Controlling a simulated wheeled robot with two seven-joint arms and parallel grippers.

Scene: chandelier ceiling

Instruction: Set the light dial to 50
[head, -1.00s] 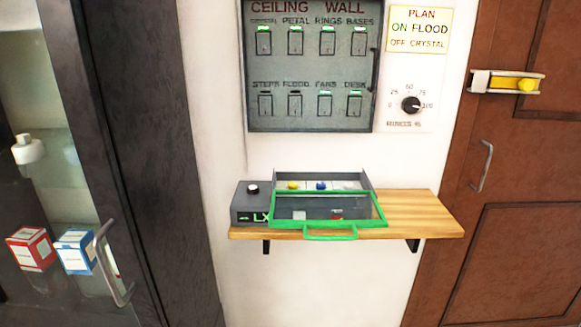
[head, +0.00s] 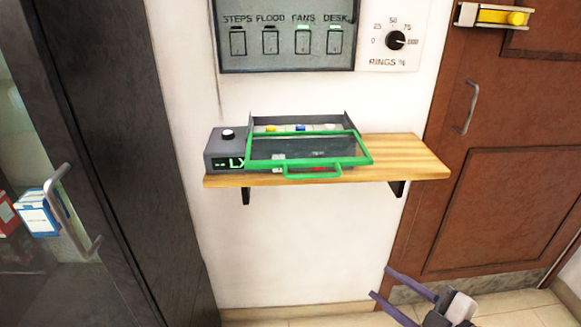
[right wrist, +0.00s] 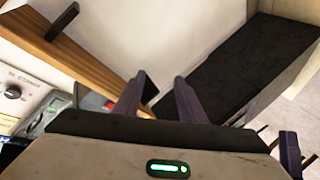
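The light dial (head: 396,40) is a round black knob on a white plate marked 0, 25, 50, 75 and 100, with "RINGS %" below. Its white mark appears to point right, near 100. In the right wrist view a dark knob (right wrist: 13,92), seen upside down at the left edge, looks like the same dial. My right gripper (head: 380,283) is low in front of the wall, well below the dial. Its fingers (right wrist: 157,97) are apart with nothing between them. My left gripper does not show in the head view; purple-black parts at the right wrist view's lower right may be it.
A wooden shelf (head: 415,158) below the dial holds a grey box with a knob (head: 228,134) and a green-framed clear cover (head: 367,146). A switch panel (head: 285,65) is left of the dial. A dark cabinet (head: 115,130) stands left, a brown door (head: 520,150) right.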

